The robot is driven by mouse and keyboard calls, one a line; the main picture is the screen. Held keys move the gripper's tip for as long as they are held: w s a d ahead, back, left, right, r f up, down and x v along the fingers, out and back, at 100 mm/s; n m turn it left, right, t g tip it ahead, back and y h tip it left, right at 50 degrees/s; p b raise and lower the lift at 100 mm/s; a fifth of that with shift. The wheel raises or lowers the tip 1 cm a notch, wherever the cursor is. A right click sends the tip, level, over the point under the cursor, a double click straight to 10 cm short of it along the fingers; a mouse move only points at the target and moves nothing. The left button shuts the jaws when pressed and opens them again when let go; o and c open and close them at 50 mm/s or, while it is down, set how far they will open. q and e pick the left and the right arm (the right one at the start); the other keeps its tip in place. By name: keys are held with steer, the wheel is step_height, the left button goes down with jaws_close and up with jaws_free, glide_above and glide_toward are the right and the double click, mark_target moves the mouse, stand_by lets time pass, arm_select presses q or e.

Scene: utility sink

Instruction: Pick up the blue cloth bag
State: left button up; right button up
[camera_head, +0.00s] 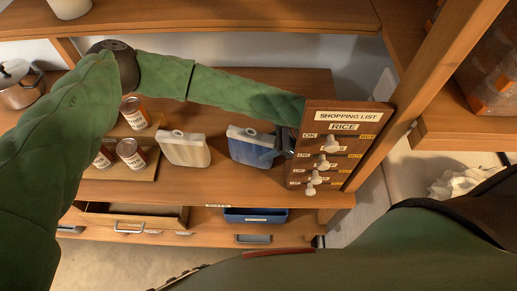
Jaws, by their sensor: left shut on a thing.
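The blue cloth bag (250,147) is upright on the wooden shelf, just left of the shopping list board, with a pale top edge. My left arm, in a green quilted sleeve, comes in from the left and reaches across behind the bags to its right side. My left gripper (284,144) is shut on the right side of the blue bag. It is small and dark, and partly hidden by the sleeve and the board. I cannot tell whether the bag is lifted off the shelf. My right gripper is not in view.
A white bag (184,149) stands left of the blue one. Several labelled cans (131,153) are further left, near a metal pot (18,85). The shopping list board (333,148) with knobs stands close on the right. A blue bin (255,215) and open drawer (130,217) are below.

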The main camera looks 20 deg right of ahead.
mark_target(268, 138)
arm_select(q)
steer(key=shift+c, duration=0.2)
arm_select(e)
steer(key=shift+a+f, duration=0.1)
